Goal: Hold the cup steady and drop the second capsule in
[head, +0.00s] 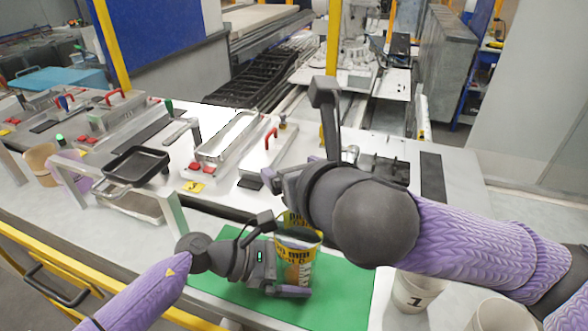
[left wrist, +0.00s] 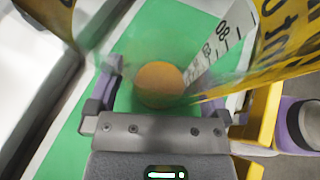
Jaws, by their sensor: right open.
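A clear cup with yellow-and-black print (head: 297,262) stands on the green mat (head: 218,280) in the head view. Its printed wall shows large in the left wrist view (left wrist: 285,40). My left gripper (head: 278,258) has its fingers on either side of the cup and appears shut on it. A round orange-brown thing (left wrist: 160,84), perhaps a capsule, shows through the cup between these fingers in the left wrist view. My right gripper (head: 300,142) is open beyond the cup, higher in the picture. I see no capsule in it; its inner side is partly hidden.
A black tray (head: 136,165) sits on a frame at left. Metal fixtures with red handles (head: 268,150) line the bench behind. A white cup marked 1 (head: 414,295) stands right of the mat, under my right arm. A yellow rail (head: 90,285) runs along the front.

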